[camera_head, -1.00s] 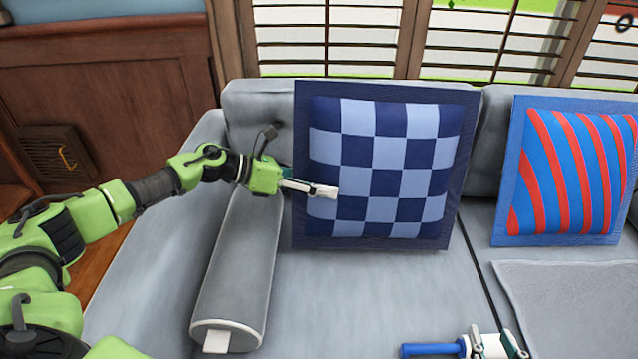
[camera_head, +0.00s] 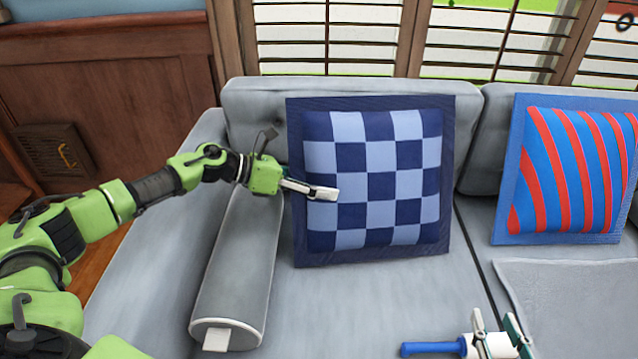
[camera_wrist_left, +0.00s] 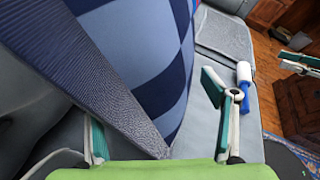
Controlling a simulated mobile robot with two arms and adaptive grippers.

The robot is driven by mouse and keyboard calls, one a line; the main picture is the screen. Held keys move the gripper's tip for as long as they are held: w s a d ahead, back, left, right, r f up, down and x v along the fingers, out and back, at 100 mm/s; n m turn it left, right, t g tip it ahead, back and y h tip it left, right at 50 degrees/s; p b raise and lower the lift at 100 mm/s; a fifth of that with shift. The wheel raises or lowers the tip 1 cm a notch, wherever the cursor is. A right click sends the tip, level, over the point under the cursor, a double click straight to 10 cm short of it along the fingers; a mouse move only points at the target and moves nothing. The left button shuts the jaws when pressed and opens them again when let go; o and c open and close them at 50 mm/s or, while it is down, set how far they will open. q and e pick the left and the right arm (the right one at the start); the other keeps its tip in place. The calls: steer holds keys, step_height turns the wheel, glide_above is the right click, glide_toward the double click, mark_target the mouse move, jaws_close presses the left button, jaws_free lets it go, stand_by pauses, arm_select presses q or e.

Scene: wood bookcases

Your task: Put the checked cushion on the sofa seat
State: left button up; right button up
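The blue checked cushion (camera_head: 372,180) stands upright on the left part of the sofa seat (camera_head: 340,310), leaning towards the backrest. My left gripper (camera_head: 322,193) is at its left edge, with one finger in front. In the left wrist view the fingers are spread wide, with a corner of the cushion's dark border (camera_wrist_left: 110,100) between them and not clamped. My right gripper (camera_head: 497,328) shows at the bottom edge in the head view, its fingers apart, over a roller with a blue handle (camera_head: 430,349) and white end. The roller (camera_wrist_left: 243,85) appears separate from it in the left wrist view.
A grey bolster (camera_head: 237,270) lies along the left arm of the sofa. A red and blue striped cushion (camera_head: 575,170) leans on the backrest at the right. A grey cloth (camera_head: 570,290) lies on the right seat. The seat before the checked cushion is clear.

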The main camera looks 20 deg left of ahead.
arm_select(q)
steer(key=v, duration=0.8)
stand_by(0.9)
